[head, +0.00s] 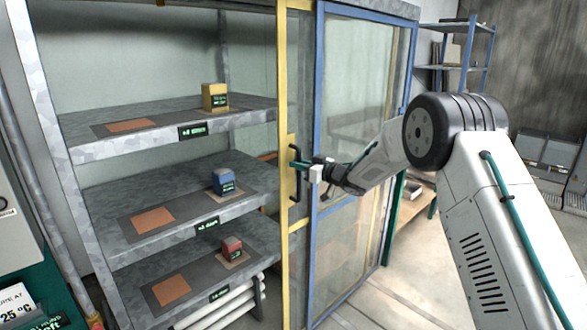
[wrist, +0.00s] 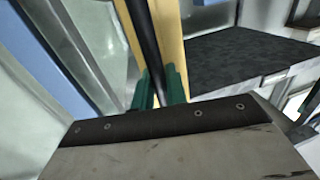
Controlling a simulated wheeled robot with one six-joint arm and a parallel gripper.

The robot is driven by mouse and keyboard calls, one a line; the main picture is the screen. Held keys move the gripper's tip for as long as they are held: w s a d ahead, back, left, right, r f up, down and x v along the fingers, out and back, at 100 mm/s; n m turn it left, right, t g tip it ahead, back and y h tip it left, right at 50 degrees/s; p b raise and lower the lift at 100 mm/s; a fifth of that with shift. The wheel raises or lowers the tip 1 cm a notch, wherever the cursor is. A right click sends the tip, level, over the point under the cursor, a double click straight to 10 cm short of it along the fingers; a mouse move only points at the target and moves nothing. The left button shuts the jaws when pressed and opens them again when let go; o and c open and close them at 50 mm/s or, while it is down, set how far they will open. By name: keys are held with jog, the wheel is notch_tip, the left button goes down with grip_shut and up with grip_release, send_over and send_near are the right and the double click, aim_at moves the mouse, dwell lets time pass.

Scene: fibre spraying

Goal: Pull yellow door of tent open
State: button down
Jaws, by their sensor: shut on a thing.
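The yellow door (head: 283,80) of the tent is a clear panel in a yellow frame. It stands upright, largely overlapped by the blue-framed panel (head: 319,110) to its right. Its upright black handle (head: 292,184) is on the yellow edge post; the handle and post also show in the wrist view (wrist: 143,35). My gripper (head: 299,164) is at the handle, at about mid height. In the wrist view its green fingers (wrist: 159,88) are shut on the black bar, one on each side. The lower end of the bar is hidden behind the gripper body.
Left of the yellow post the tent front is uncovered, showing grey shelves (head: 165,122). They hold a yellow box (head: 214,96), a blue box (head: 223,181) and a red box (head: 231,246). A blue rack (head: 466,28) stands back right. Floor is clear at lower right.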

jog(key=shift+w+d, duration=0.1)
jog(key=shift+w, duration=0.05)
jog(key=c, duration=1.5)
grip_release()
jog(key=v, duration=0.7)
jog(key=shift+s+d, duration=0.25)
